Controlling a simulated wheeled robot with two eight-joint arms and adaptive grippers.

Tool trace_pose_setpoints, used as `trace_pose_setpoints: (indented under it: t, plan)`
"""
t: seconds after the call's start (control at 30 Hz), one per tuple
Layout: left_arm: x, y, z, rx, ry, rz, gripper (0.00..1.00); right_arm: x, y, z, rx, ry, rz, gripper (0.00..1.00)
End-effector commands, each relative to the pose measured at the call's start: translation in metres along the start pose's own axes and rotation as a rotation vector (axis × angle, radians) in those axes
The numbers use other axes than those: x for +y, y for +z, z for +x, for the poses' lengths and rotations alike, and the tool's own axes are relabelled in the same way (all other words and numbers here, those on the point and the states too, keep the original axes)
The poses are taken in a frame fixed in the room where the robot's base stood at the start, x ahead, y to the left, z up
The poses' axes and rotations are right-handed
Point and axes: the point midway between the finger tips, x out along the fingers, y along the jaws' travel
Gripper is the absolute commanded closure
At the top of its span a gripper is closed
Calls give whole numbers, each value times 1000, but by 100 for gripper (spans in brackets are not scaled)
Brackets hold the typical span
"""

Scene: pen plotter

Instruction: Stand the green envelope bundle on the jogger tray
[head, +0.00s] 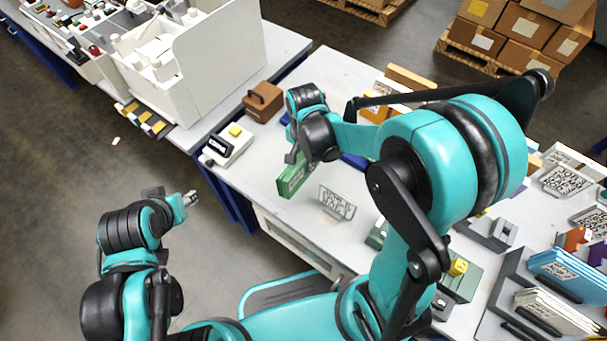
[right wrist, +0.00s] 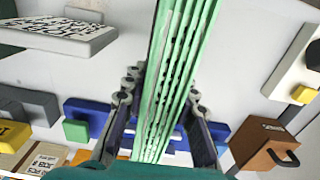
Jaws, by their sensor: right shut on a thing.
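The green envelope bundle (head: 291,179) is in the grip of my right gripper (head: 299,154), over the white table in the head view. In the right wrist view the bundle (right wrist: 178,60) shows as several green layers edge-on, with the fingers of my right gripper (right wrist: 163,108) on both sides of it. A blue tray-like thing (head: 354,160) lies partly hidden behind my right gripper; blue parts also show in the right wrist view (right wrist: 92,112). I cannot tell for sure that it is the jogger tray. My left gripper (head: 190,198) is over the floor, away from the table, with no object visible in it.
A clear printed sign (head: 337,203) stands close to the right of the bundle. A brown box with a handle (head: 263,102) and a white device with a yellow button (head: 230,143) stand to the left. A rack of blue and white envelopes (head: 548,286) is at lower right.

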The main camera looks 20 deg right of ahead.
Motion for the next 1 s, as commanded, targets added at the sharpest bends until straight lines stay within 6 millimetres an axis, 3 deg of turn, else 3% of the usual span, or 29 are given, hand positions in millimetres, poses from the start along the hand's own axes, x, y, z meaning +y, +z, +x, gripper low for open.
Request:
trace_pose_setpoints:
  t: [0.4,0.77,0.8,0.87,1.0]
  plan:
    - [0,13,18,0,0,0,60,0,0,49,0,0,0,100]
    - [0,14,20,0,0,0,60,0,0,52,0,0,0,100]
    - [0,14,20,0,0,0,60,0,0,52,0,0,0,68]
    - [0,14,19,0,0,0,60,0,0,51,0,0,0,52]
    - [0,13,19,0,0,0,60,0,0,51,0,0,0,52]
